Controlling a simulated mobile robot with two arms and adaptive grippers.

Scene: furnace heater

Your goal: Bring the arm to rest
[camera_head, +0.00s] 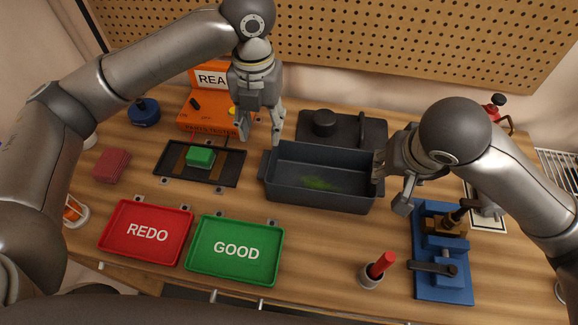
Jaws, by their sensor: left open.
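My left gripper (258,126) hangs fingers down above the table, in front of the orange box and left of the dark bin's back corner. It is open, with nothing visible between its fingers. My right gripper (391,188) is at the right end of the dark bin (320,199). Its fingers are partly hidden by the bin's edge and its own wrist, so I cannot tell its opening. A green block (201,156) sits on the black fixture plate (226,174), left of the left gripper.
A red REDO tray (119,215) and a green GOOD tray (235,273) lie at the front left. A blue vise (440,290) and a red-handled tool in a cup (371,279) stand front right. An orange box (209,122) and a pegboard (340,40) are behind.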

